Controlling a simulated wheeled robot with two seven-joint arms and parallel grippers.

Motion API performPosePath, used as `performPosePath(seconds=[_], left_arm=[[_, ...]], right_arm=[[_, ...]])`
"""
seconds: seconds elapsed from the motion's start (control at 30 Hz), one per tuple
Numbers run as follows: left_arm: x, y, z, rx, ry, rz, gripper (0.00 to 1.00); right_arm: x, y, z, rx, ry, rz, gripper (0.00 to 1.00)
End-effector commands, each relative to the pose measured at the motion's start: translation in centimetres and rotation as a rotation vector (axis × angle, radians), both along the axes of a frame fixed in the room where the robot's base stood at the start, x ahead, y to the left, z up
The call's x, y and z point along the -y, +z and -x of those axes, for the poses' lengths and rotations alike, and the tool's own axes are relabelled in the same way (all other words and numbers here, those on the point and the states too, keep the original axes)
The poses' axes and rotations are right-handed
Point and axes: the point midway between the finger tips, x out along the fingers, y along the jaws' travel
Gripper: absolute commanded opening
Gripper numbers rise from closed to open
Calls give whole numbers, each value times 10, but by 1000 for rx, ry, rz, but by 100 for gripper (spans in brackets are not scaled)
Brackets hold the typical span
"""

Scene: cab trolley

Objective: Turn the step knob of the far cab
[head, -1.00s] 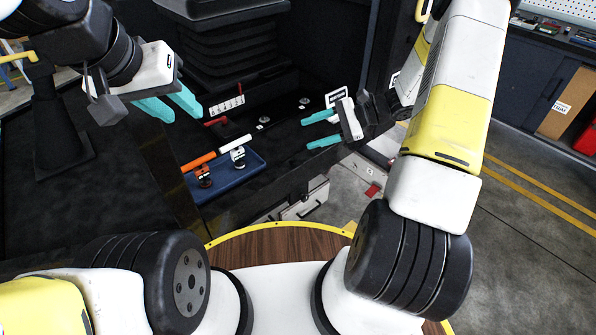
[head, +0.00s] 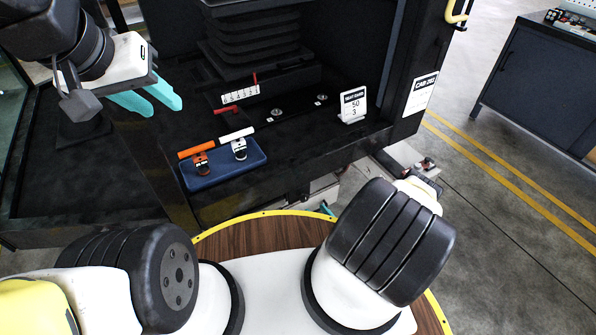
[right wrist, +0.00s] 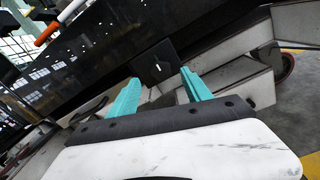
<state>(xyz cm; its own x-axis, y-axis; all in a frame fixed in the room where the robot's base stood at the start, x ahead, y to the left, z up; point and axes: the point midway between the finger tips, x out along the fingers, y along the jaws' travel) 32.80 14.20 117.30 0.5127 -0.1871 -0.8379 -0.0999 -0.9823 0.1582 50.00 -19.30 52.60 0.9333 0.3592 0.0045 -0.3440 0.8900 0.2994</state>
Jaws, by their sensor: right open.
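In the right wrist view a black square part with a pale mark (right wrist: 156,64), which looks like the step knob, sits below the dark cab edge. My right gripper (right wrist: 160,88) is open, with its teal fingers on either side of the line to that part; it looks empty and short of the part. In the head view only a teal tip of it (head: 327,209) shows below the cab floor, past my right arm. The cab (head: 330,150) with a CAB sign (head: 421,95) stands ahead. My left gripper (head: 166,107) is open and empty at upper left.
On the cab floor are a blue tray (head: 225,176) with an orange-handled and a white-handled tool, a red lever by a scale (head: 240,94), and a card (head: 353,105). Light step boxes (right wrist: 240,78) lie close to my right gripper.

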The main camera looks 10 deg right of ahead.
Motion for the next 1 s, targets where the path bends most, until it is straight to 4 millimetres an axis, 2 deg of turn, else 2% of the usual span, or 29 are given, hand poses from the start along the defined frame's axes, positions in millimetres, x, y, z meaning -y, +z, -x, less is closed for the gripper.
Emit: performPosePath(seconds=[0.07,0.17,0.4,0.6,0.97,1.0], left_arm=[[0,0,0,0,0,0,36],[0,0,0,0,0,0,36],[0,0,0,0,0,0,36],[0,0,0,0,0,0,36],[0,0,0,0,0,0,36],[0,0,0,0,0,0,36]], right_arm=[[-2,-6,2,-7,-19,-7,57],[-4,-6,-5,-7,-22,-7,57],[-19,-6,-41,-6,-18,-6,57],[-26,-6,-63,-7,-18,-6,57],[-28,-6,-69,-9,-20,-8,57],[-28,-6,-69,-9,-20,-8,49]])
